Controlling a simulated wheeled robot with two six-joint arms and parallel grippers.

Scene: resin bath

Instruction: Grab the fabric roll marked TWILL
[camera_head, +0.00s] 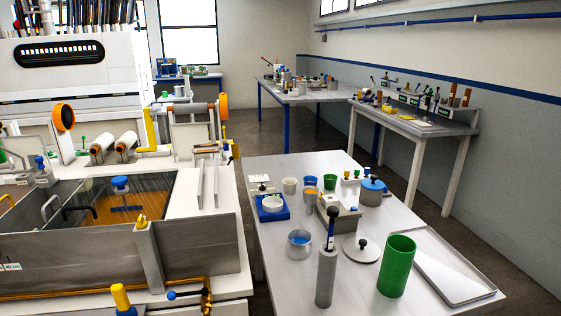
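No roll with a readable TWILL marking shows in the head view. Two short pale rolls with brown ends, a left one (101,143) and a right one (126,141), lie side by side on the white machine. Neither my left nor my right gripper is in view.
The white machine (222,240) with a resin bath (145,200) fills the left. A near table (390,225) holds cups, a green cylinder (396,266), a grey cylinder (327,277) and a tray (458,272). Two more tables stand behind, with floor between.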

